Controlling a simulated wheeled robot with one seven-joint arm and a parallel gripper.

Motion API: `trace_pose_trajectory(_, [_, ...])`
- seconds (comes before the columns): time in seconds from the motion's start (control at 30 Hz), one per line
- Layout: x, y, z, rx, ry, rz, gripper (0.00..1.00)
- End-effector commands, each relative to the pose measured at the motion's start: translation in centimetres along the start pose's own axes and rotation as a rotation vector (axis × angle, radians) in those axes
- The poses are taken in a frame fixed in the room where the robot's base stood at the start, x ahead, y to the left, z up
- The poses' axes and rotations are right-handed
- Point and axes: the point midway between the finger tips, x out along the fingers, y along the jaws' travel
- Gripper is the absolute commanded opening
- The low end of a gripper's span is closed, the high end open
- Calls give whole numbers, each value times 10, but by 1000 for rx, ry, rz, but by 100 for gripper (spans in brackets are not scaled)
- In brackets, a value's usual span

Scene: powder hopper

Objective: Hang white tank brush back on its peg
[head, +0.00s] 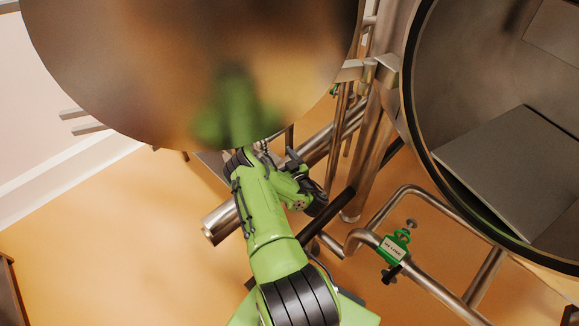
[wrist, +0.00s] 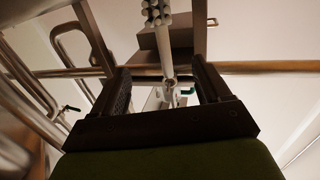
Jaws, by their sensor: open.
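The white tank brush (wrist: 166,47) shows in the wrist view, with its bristle head at the top edge and its pale shaft running down toward the space between my fingers. My gripper (wrist: 160,68) is open, one dark finger on each side of the shaft in the picture. I cannot tell how far beyond the fingertips the brush lies, and I see no contact. I cannot make out the peg.
The large round steel disc (head: 180,60) overhangs my arm and mirrors it. An open round vessel (head: 415,130) stands at right. Bent steel pipes (head: 435,285) with a green tagged clamp (head: 396,246) run below it. A horizontal rail (wrist: 265,67) crosses behind my fingers. Open floor (head: 110,240) lies left.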

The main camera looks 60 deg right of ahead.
Motion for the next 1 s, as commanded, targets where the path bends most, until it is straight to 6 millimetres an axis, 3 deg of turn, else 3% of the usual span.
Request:
trace_pose_trajectory(0.03, [-14,1,-3,2,-4,5,76])
trace_pose_trajectory(1.0, [-85,0,-3,1,0,0,76])
